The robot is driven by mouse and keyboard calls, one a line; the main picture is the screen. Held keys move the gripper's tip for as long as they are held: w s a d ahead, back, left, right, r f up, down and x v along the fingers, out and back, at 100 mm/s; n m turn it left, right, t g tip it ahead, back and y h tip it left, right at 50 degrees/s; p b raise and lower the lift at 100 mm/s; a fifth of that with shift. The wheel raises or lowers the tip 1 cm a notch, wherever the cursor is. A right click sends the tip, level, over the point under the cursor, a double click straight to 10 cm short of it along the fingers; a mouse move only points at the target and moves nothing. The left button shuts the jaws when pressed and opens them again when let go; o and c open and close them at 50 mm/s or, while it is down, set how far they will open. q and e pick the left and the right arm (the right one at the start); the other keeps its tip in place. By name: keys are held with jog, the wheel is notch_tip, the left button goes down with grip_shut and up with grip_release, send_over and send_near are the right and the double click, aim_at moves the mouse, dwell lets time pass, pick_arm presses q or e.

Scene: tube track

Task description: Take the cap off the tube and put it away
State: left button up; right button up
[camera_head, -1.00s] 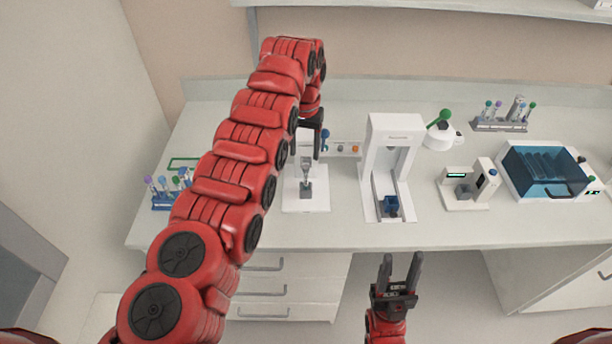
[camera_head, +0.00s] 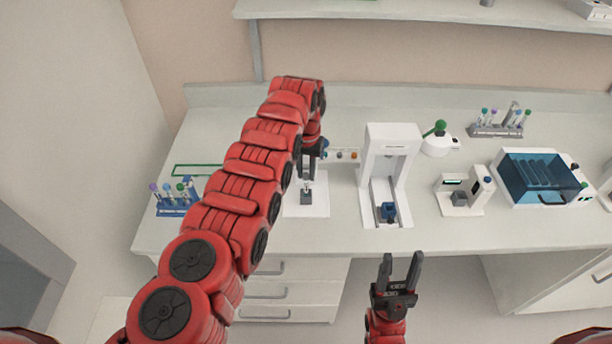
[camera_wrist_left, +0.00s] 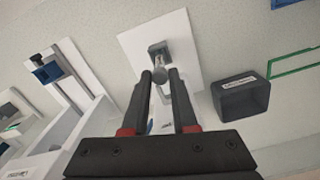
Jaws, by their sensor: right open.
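A white base plate (camera_head: 315,208) stands on the bench with a small grey holder (camera_head: 307,196) on it. A slim clear tube (camera_head: 308,178) stands in the holder; its cap I cannot make out. My left gripper (camera_head: 310,165) is just above the tube, pointing down. In the left wrist view my left gripper (camera_wrist_left: 162,73) has its fingers apart, with the holder (camera_wrist_left: 158,49) and the tube's clear part (camera_wrist_left: 160,75) seen in and beyond the gap. Whether a finger touches the tube is unclear. My right gripper (camera_head: 400,262) is open and empty in front of the bench.
A tube rack (camera_head: 176,208) stands left and another (camera_head: 497,130) at the back right. A white frame device (camera_head: 388,140) and a blue-lidded machine (camera_head: 540,177) stand to the right.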

pick_arm(q)
jog(key=c, duration=0.3)
jog(key=shift+r, duration=0.1)
